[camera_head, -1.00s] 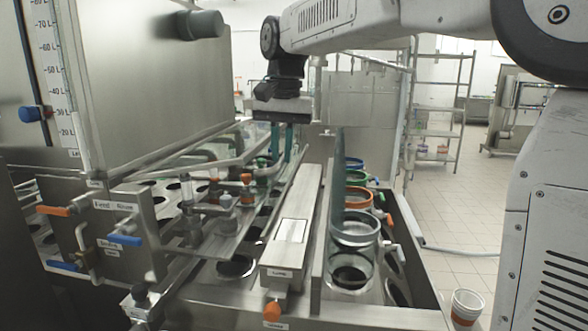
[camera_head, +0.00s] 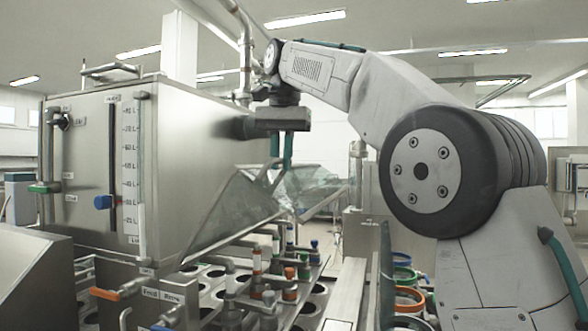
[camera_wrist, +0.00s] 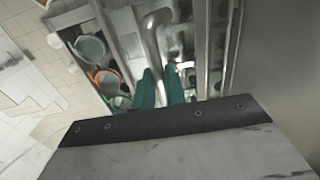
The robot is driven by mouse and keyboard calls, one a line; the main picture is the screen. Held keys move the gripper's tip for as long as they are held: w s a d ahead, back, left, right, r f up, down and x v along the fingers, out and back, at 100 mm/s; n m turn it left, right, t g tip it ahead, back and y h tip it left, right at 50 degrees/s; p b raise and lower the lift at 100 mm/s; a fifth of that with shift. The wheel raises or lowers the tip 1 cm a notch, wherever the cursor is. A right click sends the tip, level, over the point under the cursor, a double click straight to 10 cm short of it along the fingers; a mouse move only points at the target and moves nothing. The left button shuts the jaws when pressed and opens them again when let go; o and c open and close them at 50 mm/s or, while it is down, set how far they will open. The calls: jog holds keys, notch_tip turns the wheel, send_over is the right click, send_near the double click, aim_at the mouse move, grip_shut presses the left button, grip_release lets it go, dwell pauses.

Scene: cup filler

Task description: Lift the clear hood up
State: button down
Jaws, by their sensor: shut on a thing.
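The clear hood (camera_head: 235,212) hangs from the steel tank's side in the head view, tilted, with its outer edge raised above the valves and cup holes. My gripper (camera_head: 281,163) points down at its raised edge, with teal fingers shut on the hood's metal handle bar. In the wrist view, my gripper (camera_wrist: 160,74) has its two fingers at the curved grey handle bar (camera_wrist: 152,35). The exact contact at the fingertips is partly hidden.
The large steel tank (camera_head: 185,130) stands left of my gripper.

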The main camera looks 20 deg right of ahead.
jog(key=shift+w+a, duration=0.4)
jog(key=shift+a, duration=0.1)
jog(key=c, duration=1.5)
grip_release()
jog(key=shift+w+a, duration=0.1)
jog(key=shift+o, duration=0.2)
jog(key=shift+r, duration=0.1)
jog(key=shift+d, duration=0.2)
